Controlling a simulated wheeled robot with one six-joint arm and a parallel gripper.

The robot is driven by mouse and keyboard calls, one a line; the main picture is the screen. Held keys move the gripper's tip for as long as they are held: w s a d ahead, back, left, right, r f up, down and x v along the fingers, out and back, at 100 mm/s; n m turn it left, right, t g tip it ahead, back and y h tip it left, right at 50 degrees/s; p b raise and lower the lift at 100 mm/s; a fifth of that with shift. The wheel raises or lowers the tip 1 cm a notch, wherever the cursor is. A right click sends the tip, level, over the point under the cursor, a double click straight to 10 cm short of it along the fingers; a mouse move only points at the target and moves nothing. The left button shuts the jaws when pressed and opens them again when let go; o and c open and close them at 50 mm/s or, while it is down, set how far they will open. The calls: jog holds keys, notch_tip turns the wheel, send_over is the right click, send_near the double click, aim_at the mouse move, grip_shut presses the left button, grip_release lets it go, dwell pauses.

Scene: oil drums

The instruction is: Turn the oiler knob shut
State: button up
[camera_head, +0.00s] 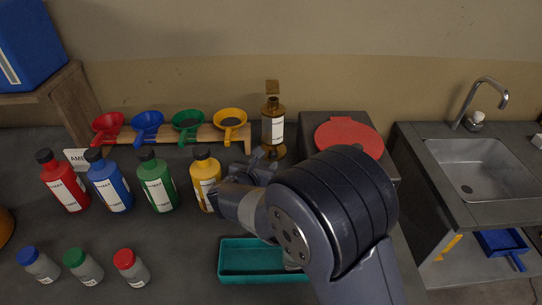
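The oiler (272,125) is an upright amber-brown vessel with a white label, standing against the back wall right of the funnel rack. A small brass-coloured piece sits above it and a brass-coloured part shows at its foot. I cannot make out the knob clearly; the lower part of the oiler is close to my gripper and partly hidden. My gripper (254,163) is just below and left of the oiler's foot, right of the yellow bottle. My arm hides much of it, so I cannot tell whether its fingers are open or touching the oiler.
Red, blue, green and yellow bottles (205,181) stand left of my gripper, the yellow one very close. A rack (170,137) holds coloured funnels behind them. A teal tray (234,260) lies below my arm. A red round lid (350,137) and a sink (470,165) are right.

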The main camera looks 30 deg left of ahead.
aim_at(273, 156)
jog(key=p+x, duration=0.1)
jog(key=x, duration=0.5)
jog(key=shift+w+f, duration=0.15)
jog(key=shift+w, duration=0.15)
grip_shut()
